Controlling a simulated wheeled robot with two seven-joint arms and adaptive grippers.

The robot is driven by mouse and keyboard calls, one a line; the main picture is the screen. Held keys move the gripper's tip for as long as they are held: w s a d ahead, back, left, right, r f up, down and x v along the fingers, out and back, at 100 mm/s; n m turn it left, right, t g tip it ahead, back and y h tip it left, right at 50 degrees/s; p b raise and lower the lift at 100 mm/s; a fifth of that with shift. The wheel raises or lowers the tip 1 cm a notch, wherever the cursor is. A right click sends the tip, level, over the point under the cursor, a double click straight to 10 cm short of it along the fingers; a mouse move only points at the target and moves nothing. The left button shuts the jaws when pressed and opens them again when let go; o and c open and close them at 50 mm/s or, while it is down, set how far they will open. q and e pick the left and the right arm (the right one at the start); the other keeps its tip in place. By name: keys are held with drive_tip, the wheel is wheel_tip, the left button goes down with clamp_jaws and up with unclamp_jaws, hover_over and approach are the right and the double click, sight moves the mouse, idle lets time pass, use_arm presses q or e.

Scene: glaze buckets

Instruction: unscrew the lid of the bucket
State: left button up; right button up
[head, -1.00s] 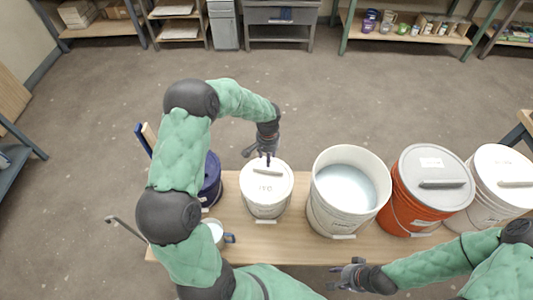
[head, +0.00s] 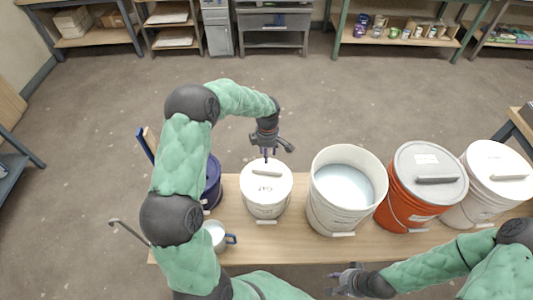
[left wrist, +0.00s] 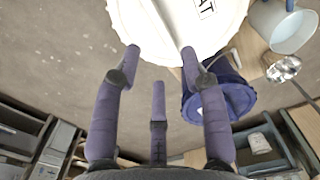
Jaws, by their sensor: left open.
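The smallest white bucket (head: 267,203) stands on the table, its white lid (head: 257,181) on top with a raised bar handle (head: 268,174). In the left wrist view the lid (left wrist: 215,28) and part of its bar (left wrist: 160,20) show at the top edge. My left gripper (head: 270,150) is open and empty at the lid's far edge; it also shows in the left wrist view (left wrist: 160,62), its fingers spread below the bar. I cannot tell whether a fingertip touches the lid. My right gripper (head: 344,280) hovers near the table's front edge, its opening unclear.
An open white bucket (head: 317,205) of pale glaze stands to the right, then an orange bucket (head: 397,205) with a grey lid and another white bucket (head: 490,160). A dark blue bucket (head: 213,183) and a mug (head: 217,236) stand left, partly behind my left arm.

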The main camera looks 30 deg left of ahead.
use_arm(q)
drive_tip(key=b, duration=0.3)
hover_over(267, 170)
drive_tip(key=shift+w+f, duration=0.15)
drive_tip(key=shift+f, duration=3.05)
drive_tip(key=shift+f+b, duration=2.2)
drive_tip(key=shift+f, duration=0.5)
clamp_jaws()
